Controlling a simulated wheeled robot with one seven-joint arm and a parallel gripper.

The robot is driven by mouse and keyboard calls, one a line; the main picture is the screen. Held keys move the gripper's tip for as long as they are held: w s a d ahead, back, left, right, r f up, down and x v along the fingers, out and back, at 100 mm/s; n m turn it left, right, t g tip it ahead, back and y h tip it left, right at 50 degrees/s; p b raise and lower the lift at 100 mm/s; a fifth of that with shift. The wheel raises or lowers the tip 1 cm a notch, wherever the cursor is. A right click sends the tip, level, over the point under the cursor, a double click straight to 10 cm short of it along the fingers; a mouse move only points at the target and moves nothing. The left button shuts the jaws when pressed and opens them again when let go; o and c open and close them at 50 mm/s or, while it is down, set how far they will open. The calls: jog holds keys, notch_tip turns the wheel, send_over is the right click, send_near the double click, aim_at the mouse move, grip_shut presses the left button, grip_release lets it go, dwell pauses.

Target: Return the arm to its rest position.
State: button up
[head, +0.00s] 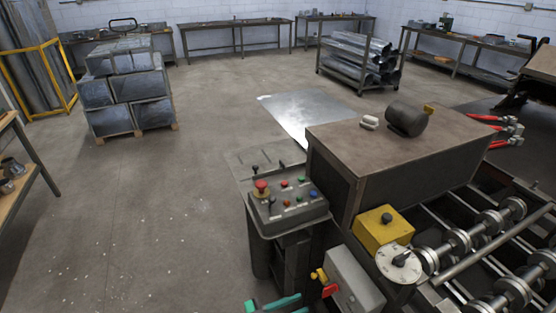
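The view looks over a forming machine with a brown-topped cabinet (385,140) and rollers (485,235) at the right. A control panel (287,198) with a red emergency button and several coloured buttons stands left of the cabinet. A teal-green item (275,304) is cut off by the bottom edge; I cannot tell what it is.
A metal sheet (300,112) lies behind. Stacked metal blocks (127,88) sit on a pallet at the left, a rack of ducts (358,62) at the back. A shelf (18,165) borders the left. The floor (150,210) between is clear.

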jog(key=s+a+f+n+t+y, duration=0.1)
jog(key=s+a+n+t+y, duration=0.15)
jog(key=s+a, duration=0.6)
jog(key=s+a+f+n+t+y, duration=0.15)
jog(key=s+a+t+y, duration=0.35)
jog(key=s, duration=0.6)
jog(key=s+d+r+n+t+y, duration=0.1)
jog(key=s+d+r+n+y, duration=0.2)
jog(key=s+r+n+y, duration=0.1)
jog(key=s+d+r+n+y, duration=0.2)
jog(key=s+r+n+y, duration=0.3)
jog(key=s+r, duration=0.3)
jog(key=shift+s+d+r+n+t, duration=0.25)
jog(key=shift+d+r+n+t, duration=0.15)
jog(key=shift+r, duration=0.1)
jog(key=shift+y, duration=0.25)
